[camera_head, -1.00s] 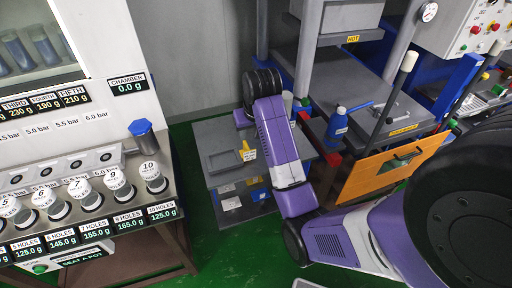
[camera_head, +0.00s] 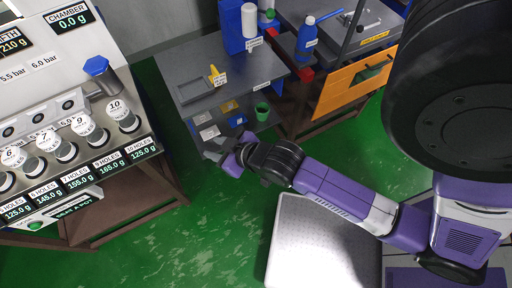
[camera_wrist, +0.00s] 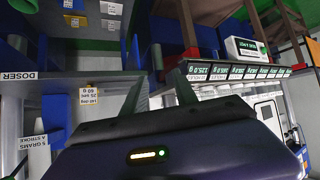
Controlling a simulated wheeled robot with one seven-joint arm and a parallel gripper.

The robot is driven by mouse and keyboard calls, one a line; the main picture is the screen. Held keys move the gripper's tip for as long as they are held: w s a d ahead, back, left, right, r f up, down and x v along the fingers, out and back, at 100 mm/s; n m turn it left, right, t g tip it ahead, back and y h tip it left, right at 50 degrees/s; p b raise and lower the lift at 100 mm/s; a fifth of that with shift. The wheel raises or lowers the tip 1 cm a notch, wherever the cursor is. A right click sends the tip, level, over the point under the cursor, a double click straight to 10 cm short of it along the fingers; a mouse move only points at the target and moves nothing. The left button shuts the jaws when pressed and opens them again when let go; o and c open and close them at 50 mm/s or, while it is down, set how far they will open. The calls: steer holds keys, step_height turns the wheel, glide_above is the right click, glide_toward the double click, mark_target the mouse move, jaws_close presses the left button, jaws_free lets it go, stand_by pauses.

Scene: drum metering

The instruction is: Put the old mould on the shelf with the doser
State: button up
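No thing in these frames can be clearly made out as the old mould. My gripper (camera_head: 216,150) is at the low end of my arm, in front of the lower shelf (camera_head: 236,134) of the grey bench. A "DOSER" label (camera_wrist: 18,76) shows at the left of the wrist view, upside down. Beside it a grey cylinder (camera_wrist: 10,120) and a label reading "5 grams a stroke" (camera_wrist: 32,143) show, partly cut off.
The lower shelf holds small labelled items and a green cup (camera_head: 262,111). An orange panel (camera_head: 335,92) hangs at right. The metering machine (camera_head: 60,115) stands left. Green floor is open between.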

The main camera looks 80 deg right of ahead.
steer(key=s+a+r+n+t+y, duration=0.3)
steer(key=s+a+r+t, duration=0.2)
steer(key=s+a+r, duration=0.6)
step_height(320, 180, up, 3)
steer(key=s, duration=0.2)
steer(key=shift+s+a+r+n+y, duration=0.15)
steer(key=shift+s+a+n+y, duration=0.15)
steer(key=shift+a+y, duration=0.1)
